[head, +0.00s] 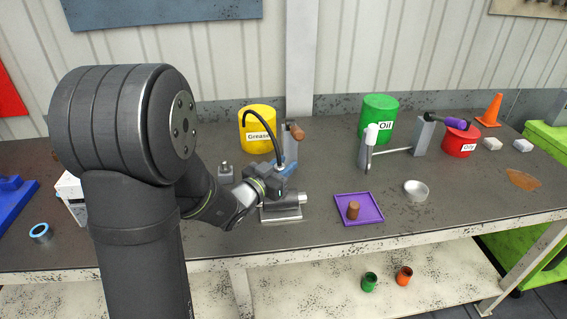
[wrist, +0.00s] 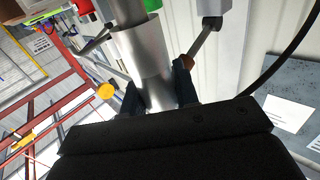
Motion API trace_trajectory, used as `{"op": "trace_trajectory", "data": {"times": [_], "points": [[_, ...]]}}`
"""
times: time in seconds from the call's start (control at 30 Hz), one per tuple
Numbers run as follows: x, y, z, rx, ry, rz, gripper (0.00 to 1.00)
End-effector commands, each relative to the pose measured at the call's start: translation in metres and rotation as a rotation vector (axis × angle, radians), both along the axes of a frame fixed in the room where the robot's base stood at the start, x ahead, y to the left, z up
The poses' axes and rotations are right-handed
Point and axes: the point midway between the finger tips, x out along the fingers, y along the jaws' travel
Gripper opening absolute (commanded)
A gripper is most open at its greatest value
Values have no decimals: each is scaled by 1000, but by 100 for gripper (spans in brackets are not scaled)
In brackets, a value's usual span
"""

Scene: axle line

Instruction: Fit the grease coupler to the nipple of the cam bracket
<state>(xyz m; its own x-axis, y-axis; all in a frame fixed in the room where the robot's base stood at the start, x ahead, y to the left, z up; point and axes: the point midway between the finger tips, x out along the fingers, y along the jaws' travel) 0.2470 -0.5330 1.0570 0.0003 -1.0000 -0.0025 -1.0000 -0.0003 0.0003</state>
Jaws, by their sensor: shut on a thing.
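My gripper (head: 285,172) is above the left-middle of the bench, with a black hose arching up beside it. In the wrist view, its dark fingers (wrist: 158,95) are shut on a silver cylinder, which appears to be the grease coupler (wrist: 140,50). The coupler is tilted in that view. In the head view, the gripper mostly hides it. A grey upright with a brown end (head: 297,131) stands just behind the gripper and may be the cam bracket; I cannot tell for sure. I cannot make out a nipple, or any contact between it and the coupler.
A metal block (head: 281,213) sits below the gripper. A yellow Grease drum (head: 257,117) stands behind. To the right are a purple tray (head: 371,217) with a brown cylinder, a round dish (head: 416,190), a green Oil drum (head: 378,108) and a red can (head: 459,142).

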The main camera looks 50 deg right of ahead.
Motion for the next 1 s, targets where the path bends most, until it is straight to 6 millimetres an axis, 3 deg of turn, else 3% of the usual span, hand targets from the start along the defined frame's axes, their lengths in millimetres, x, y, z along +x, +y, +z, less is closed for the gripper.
{"op": "trace_trajectory", "data": {"times": [0.73,0.77,0.8,0.87,1.0], "points": [[0,0,-20,-1,1,0,2],[0,0,-20,-1,1,0,32],[0,0,-20,-1,1,0,40],[0,0,-20,-1,1,0,51],[0,0,-20,-1,0,0,53]]}}
